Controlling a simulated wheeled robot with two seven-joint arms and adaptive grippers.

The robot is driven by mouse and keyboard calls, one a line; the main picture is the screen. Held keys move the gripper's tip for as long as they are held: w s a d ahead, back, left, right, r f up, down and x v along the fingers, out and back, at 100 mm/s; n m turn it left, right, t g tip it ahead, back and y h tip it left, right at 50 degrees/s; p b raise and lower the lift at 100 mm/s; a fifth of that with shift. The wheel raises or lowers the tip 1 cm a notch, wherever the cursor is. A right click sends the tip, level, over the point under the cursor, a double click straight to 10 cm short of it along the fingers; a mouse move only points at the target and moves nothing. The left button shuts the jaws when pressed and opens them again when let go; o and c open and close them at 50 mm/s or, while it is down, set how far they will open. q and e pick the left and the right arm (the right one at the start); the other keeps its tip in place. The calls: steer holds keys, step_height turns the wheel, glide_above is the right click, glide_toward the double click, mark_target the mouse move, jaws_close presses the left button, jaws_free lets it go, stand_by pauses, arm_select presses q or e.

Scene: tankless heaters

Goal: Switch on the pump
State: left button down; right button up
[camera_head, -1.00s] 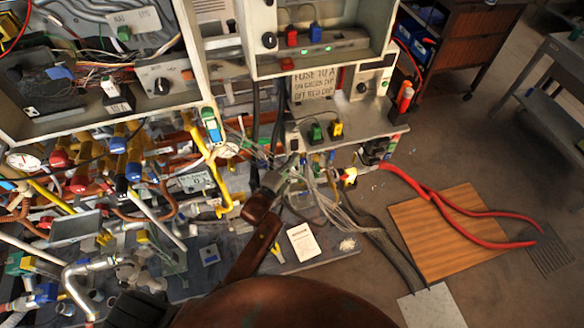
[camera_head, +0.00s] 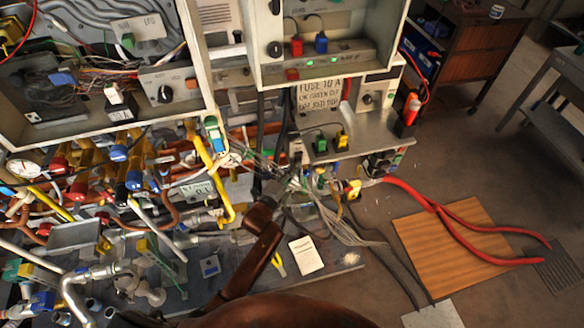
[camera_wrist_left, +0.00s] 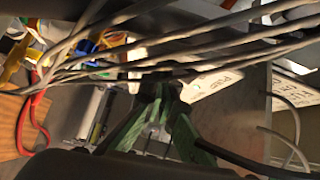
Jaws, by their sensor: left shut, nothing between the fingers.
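My left gripper (camera_head: 284,190) is at the end of the brown arm in the head view, among a bundle of grey wires (camera_head: 345,225) below the shelf unit. Wires and the arm partly hide it. In the left wrist view its green fingers (camera_wrist_left: 160,90) are shut and empty, with grey wires (camera_wrist_left: 190,48) crossing just beyond them. A white label there (camera_wrist_left: 225,80) appears to read PUMP, but is small and skewed. I cannot tell which control is the pump switch. A grey panel with a black knob (camera_head: 165,93) and a second knob (camera_head: 366,98) show in the head view. My right gripper is not in view.
Dense pipes and valves (camera_head: 120,185) fill the left. Red cables (camera_head: 460,230) cross a wooden board (camera_head: 450,270). Floor at the right is mostly clear.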

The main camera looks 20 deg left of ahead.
arm_select(q)
steer(key=shift+s+d, duration=0.1)
steer(key=shift+s, duration=0.05)
steer(key=s+f+p, duration=0.1)
steer(key=s+p, duration=0.1)
steer(key=s, duration=1)
steer(key=shift+s+a+f, duration=0.3)
steer(key=shift+s+a, duration=0.05)
steer(key=shift+s, duration=0.05)
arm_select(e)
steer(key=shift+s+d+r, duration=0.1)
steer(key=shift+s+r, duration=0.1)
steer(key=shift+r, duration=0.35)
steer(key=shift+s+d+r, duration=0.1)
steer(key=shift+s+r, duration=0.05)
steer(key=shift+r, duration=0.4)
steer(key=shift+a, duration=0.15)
